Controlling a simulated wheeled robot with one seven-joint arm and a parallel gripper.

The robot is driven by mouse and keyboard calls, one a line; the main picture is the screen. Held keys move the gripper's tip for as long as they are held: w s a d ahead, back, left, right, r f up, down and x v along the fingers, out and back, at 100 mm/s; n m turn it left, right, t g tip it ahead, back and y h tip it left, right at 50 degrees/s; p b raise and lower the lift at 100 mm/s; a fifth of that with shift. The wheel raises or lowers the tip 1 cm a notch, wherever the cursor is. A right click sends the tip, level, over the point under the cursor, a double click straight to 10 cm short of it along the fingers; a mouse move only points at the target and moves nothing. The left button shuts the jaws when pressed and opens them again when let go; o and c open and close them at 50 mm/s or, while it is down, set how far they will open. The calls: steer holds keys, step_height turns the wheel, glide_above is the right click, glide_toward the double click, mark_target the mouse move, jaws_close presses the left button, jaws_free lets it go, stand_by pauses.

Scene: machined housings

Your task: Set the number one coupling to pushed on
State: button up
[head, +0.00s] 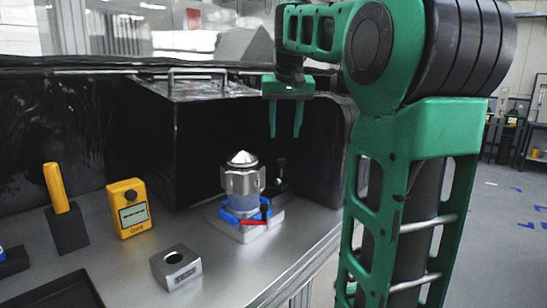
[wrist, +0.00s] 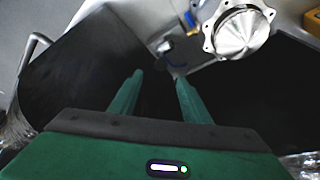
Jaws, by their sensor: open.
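A silver metal fitting with a cone-shaped top (head: 242,182) stands upright on a light square base (head: 240,236) on the bench. A blue ring (head: 232,216) and a red lever-like part (head: 254,222) are around its foot. I see no number on it, so I cannot tell for certain that it is the number one coupling. The fitting also shows at the upper right of the wrist view (wrist: 240,32). My gripper (head: 285,128) is open and empty, pointing down, above and behind the fitting. Its fingers (wrist: 158,80) touch nothing I can see.
A black box-like housing (head: 205,140) stands behind, with a metal handle on top. A small dark part with a knob (head: 280,172) is behind the fitting. A holed grey block (head: 177,266), yellow meter (head: 129,208) and yellow-handled item (head: 56,188) stand left. Bench (head: 240,272) front is clear.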

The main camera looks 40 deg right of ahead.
mark_target(281, 159)
steer(key=x, duration=0.7)
steer(key=w+x, duration=0.1)
steer(key=x, duration=0.2)
steer(key=shift+c, duration=0.5)
